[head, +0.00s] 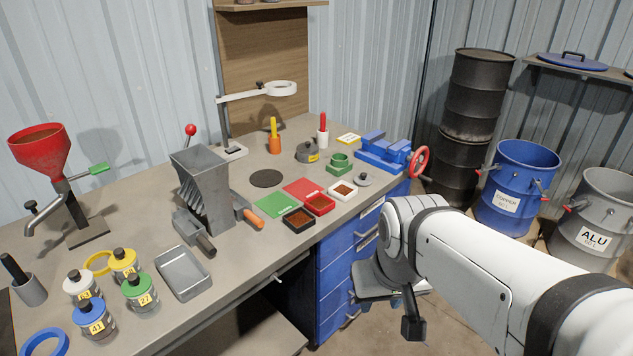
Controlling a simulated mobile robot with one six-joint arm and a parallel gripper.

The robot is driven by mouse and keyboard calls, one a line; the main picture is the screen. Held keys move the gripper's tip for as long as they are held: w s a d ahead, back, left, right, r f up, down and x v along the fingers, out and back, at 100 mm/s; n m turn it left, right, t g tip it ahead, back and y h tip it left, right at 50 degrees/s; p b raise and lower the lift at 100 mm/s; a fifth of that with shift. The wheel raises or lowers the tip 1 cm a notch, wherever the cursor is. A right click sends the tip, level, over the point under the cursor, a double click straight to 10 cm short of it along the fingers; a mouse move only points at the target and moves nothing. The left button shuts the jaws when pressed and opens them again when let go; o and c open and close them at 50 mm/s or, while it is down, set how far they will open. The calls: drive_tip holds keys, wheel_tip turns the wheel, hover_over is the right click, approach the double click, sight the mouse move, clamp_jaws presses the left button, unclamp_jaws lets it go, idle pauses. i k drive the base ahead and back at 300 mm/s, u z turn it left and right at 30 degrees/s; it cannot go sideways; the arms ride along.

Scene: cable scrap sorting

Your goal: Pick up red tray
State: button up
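My white arm comes in from the lower right. A dark part at its end, seemingly my gripper (412,326), hangs below the arm in front of the bench, lower than the red tray and apart from it. The fingers cannot be made out.
A red mat (302,188) and a green mat (276,204) lie behind the trays. A grey machine (203,185) with an orange handle stands left. Blue drawers (337,268) are under the bench.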

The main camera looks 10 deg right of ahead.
sight(319, 204)
drive_tip(key=u, duration=0.15)
drive_tip(key=i, duration=0.9)
drive_tip(key=z, duration=0.05)
